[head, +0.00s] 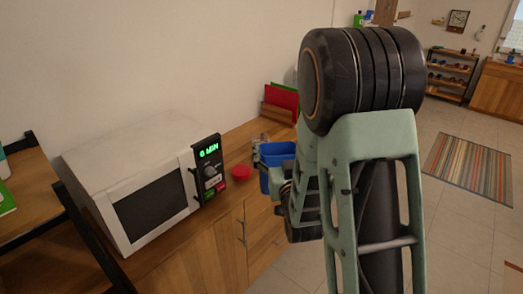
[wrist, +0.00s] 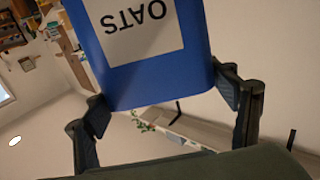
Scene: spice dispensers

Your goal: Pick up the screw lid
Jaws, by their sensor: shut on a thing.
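A blue container marked OATS (wrist: 148,75) fills the upper middle of the wrist view, its lettering upside down. My gripper (wrist: 165,96) has one finger on each side of it and is shut on it. In the head view the blue container (head: 277,160) shows at the counter's front edge, partly hidden by my arm. A small red round object (head: 241,172) lies on the counter to the left of the blue container, apart from it; it may be the screw lid, but it is too small to be sure.
A white microwave (head: 150,180) stands on the wooden counter (head: 215,212) left of the red object. A clear jar-like object (head: 261,142) and red and green upright items (head: 284,97) stand farther back. The floor at right is open, with a striped rug (head: 466,168).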

